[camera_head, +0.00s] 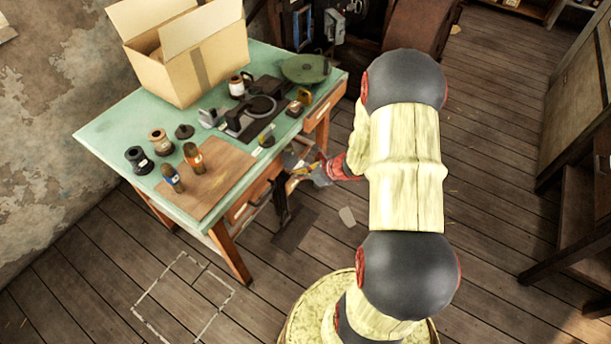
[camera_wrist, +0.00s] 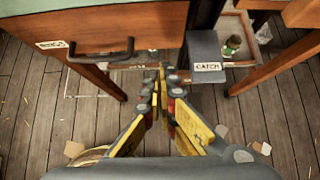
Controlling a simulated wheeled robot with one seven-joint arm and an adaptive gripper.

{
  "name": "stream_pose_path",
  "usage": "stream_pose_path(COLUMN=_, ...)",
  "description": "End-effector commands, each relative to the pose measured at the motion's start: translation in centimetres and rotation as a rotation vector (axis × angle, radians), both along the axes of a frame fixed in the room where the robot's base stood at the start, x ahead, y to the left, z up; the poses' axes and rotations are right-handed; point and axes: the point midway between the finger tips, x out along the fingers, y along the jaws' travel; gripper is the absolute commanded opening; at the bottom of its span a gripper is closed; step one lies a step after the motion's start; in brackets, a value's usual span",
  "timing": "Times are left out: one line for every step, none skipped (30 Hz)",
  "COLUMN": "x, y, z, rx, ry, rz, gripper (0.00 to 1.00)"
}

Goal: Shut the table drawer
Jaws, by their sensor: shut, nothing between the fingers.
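The green-topped table (camera_head: 110,125) stands at the left in the head view. A wooden drawer front (camera_head: 246,203) shows under its near edge; how far out it stands is hard to tell. In the wrist view a drawer front (camera_wrist: 120,22) with a black bar handle (camera_wrist: 101,57) fills the upper left. A grey block marked CATCH (camera_wrist: 208,68) is right of it. My gripper (camera_wrist: 161,72) is shut and empty, its tips below the drawer front's right part, between handle and catch. In the head view my gripper (camera_head: 304,170) is beside the table's front, partly hidden.
A second drawer (camera_head: 325,103) is at the table's right end. A cardboard box (camera_head: 195,65), bottles and jars stand on top. A dark post (camera_head: 284,200) stands before the table. A small green item (camera_wrist: 232,44) shows beyond the catch. Floor in front is mostly clear.

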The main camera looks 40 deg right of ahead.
Motion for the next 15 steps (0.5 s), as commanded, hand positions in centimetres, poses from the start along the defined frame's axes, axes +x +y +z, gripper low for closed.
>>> stream_pose_path(x=0.8, y=0.4, z=-1.1, rx=0.001, ry=0.000, rz=0.004, gripper=0.00)
stream_pose_path(x=1.1, y=0.5, z=-1.5, rx=0.001, ry=0.000, rz=0.003, gripper=0.00)
stream_pose_path(x=1.7, y=0.7, z=-2.1, rx=0.001, ry=0.000, rz=0.004, gripper=0.00)
stream_pose_path(x=2.1, y=0.8, z=-2.4, rx=0.000, ry=0.000, rz=0.003, gripper=0.00)
stream_pose_path(x=2.4, y=0.9, z=-2.8, rx=0.001, ry=0.000, rz=0.002, gripper=0.00)
stream_pose_path(x=2.8, y=1.1, z=-3.3, rx=0.000, ry=0.001, rz=0.002, gripper=0.00)
stream_pose_path(x=3.5, y=1.3, z=-3.0, rx=-0.002, ry=-0.002, rz=0.004, gripper=0.00)
stream_pose_path(x=3.9, y=1.4, z=-2.9, rx=-0.002, ry=-0.002, rz=0.004, gripper=0.00)
stream_pose_path(x=4.4, y=1.6, z=-2.8, rx=-0.001, ry=-0.002, rz=0.001, gripper=0.00)
stream_pose_path(x=4.8, y=1.8, z=-2.8, rx=-0.001, ry=-0.003, rz=0.002, gripper=0.00)
stream_pose_path(x=5.1, y=1.8, z=-2.8, rx=-0.001, ry=-0.003, rz=0.002, gripper=0.00)
stream_pose_path(x=5.4, y=1.9, z=-2.8, rx=-0.001, ry=-0.001, rz=0.001, gripper=0.00)
stream_pose_path(x=5.6, y=2.0, z=-2.8, rx=-0.001, ry=0.000, rz=0.001, gripper=0.00)
stream_pose_path(x=5.8, y=2.1, z=-2.8, rx=0.000, ry=0.000, rz=0.000, gripper=0.00)
stream_pose_path(x=6.0, y=2.2, z=-2.8, rx=0.000, ry=0.000, rz=0.000, gripper=0.00)
